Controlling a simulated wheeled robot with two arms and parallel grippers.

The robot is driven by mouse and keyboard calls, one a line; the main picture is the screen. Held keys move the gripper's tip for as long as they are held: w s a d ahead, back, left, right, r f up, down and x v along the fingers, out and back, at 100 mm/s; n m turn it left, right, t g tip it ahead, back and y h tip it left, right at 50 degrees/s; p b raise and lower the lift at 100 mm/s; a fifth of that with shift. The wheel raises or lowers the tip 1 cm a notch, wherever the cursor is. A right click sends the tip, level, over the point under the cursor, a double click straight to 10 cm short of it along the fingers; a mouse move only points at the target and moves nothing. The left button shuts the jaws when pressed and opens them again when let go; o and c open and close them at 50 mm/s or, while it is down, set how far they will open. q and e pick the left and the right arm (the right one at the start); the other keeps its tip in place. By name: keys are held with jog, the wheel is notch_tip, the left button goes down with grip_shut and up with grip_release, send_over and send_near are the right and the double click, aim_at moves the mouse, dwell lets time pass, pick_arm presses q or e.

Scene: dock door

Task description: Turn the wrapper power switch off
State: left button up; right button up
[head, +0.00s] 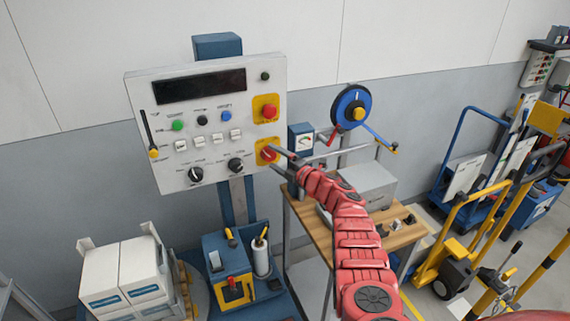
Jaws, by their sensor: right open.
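The wrapper's control panel (190,100) is a pale box on a blue column. It carries a dark display, coloured buttons, small rocker switches and two black knobs. A red rotary switch on a yellow plate (267,151) sits at the panel's lower right. My right gripper (276,162) is at this switch, with its open fingers pointing left toward it. The fingers partly cover the red handle, and I cannot tell whether they touch it. The switch's exact setting is too small to read. My left gripper is not in view.
White boxes (125,272) stand at lower left. Yellow and blue trolleys stand at right.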

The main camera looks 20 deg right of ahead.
jog(key=shift+s+d+p, duration=0.2)
jog(key=shift+s+p, duration=0.3)
jog(key=shift+p, duration=0.1)
jog(key=b+v, duration=0.2)
jog(key=v, duration=1.4)
